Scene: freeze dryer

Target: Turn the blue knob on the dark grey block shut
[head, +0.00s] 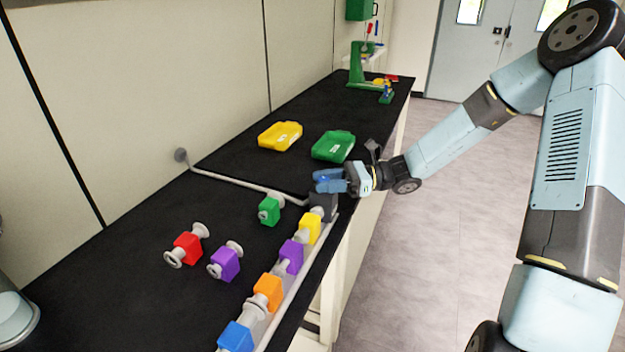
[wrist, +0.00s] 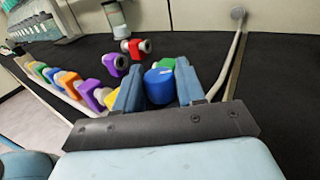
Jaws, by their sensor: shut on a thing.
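The dark grey block (head: 323,206) stands at the far end of the row of coloured blocks in the head view, near the bench's right edge. My gripper (head: 326,181) is just above it, reaching in from the right. In the wrist view the blue knob (wrist: 160,84) is between my two light-blue fingers, and the gripper is shut on it. The fingers hide most of the knob in the head view. The dark grey block is hidden in the wrist view, so I cannot tell the knob's turn angle.
Yellow (head: 309,229), purple (head: 291,257), orange (head: 268,291) and blue (head: 236,337) blocks line the bench edge. Loose green (head: 268,210), red (head: 187,248) and purple (head: 224,264) blocks lie left. A grey pipe (head: 240,183) runs behind. Yellow (head: 280,136) and green (head: 333,146) trays sit farther back.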

